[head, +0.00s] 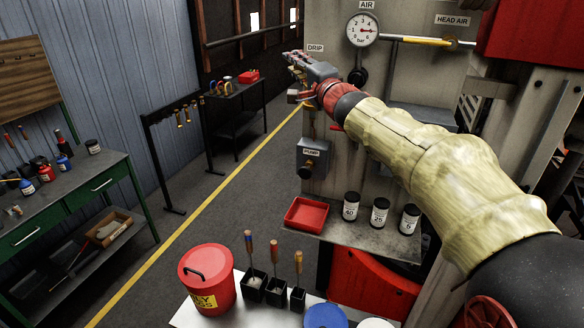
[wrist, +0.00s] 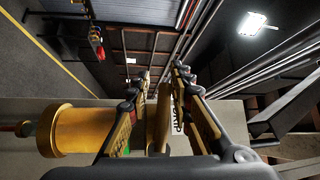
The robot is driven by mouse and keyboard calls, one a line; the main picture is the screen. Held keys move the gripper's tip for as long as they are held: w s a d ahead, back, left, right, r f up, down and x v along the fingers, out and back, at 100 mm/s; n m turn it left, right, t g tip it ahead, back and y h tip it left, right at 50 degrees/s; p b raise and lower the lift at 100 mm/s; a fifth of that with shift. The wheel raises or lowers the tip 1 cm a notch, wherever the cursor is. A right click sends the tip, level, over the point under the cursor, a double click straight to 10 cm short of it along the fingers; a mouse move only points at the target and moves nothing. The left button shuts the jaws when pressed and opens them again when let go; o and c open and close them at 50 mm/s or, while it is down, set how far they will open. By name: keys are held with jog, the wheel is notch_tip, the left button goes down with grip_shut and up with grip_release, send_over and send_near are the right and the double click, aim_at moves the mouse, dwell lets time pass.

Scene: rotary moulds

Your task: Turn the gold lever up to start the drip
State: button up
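My gripper (head: 291,58) is at the DRIP label (head: 315,48) on the machine's pale panel. In the wrist view my gripper (wrist: 162,75) is open, one finger on each side of a gold lever (wrist: 163,118). Gaps show between the lever and both fingers; I cannot tell whether either touches it lower down. Part of the DRIP label (wrist: 176,122) shows behind the lever. A brass cylinder (wrist: 85,130) lies to the left of the fingers. In the head view my gripper and arm hide the lever, or it is too small to make out.
A pressure gauge (head: 362,29) and a yellow-handled bar marked HEAD AIR (head: 420,40) are on the panel to the right. Below are a grey switch box (head: 313,158), a red tray (head: 306,215) and several dark jars.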

jog(key=s+f+n+g+b, duration=0.3)
jog(key=s+f, duration=0.6)
jog(key=s, duration=0.3)
jog(key=s+a+f+n+g+y+b, duration=0.1)
jog(key=s+f+n+g+b, duration=0.2)
jog(key=s+f, duration=0.6)
jog(key=s+n+b, duration=0.1)
jog(key=s+n, duration=0.1)
jog(key=s, duration=0.1)
jog(key=shift+s+a+n+g+y, duration=0.2)
jog(key=shift+s+n+g+y, duration=0.1)
jog(key=shift+s, duration=0.1)
jog(key=shift+o, duration=0.7)
